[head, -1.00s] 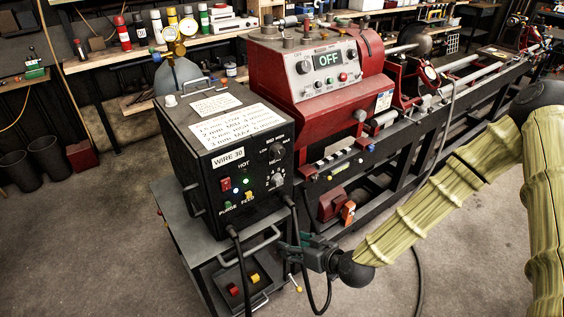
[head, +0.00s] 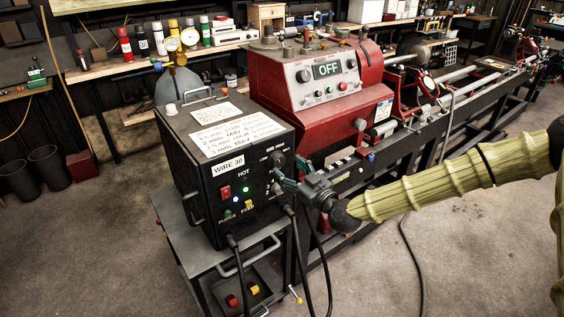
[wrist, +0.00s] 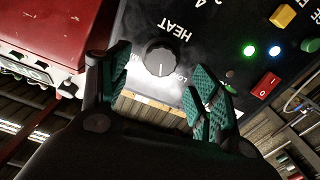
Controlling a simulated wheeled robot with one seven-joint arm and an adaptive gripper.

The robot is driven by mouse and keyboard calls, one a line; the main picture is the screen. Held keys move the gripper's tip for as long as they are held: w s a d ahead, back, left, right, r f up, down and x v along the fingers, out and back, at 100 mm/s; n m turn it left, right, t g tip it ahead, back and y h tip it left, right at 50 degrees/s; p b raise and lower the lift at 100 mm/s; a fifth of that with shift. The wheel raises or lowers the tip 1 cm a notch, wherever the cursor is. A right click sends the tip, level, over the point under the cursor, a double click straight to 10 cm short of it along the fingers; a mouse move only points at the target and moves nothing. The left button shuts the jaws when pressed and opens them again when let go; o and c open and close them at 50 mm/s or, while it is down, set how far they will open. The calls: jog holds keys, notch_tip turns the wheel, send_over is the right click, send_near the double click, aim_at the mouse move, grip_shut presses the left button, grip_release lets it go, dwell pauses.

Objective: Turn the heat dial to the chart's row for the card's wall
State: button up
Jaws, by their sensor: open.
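Contact cannot be told. In the head view my gripper partly hides the dial area. The white chart (head: 232,135) lies on the box top with mm rows, partly legible. A smaller sheet (head: 213,113) behind it is unreadable.
Black cables (head: 300,240) hang just below. The red lathe (head: 310,95), display OFF, stands behind.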

aim_at(280, 163)
jog(key=shift+p+x, duration=0.45)
jog(key=shift+x, duration=1.95)
jog(key=shift+c, duration=0.3)
jog(key=c, duration=1)
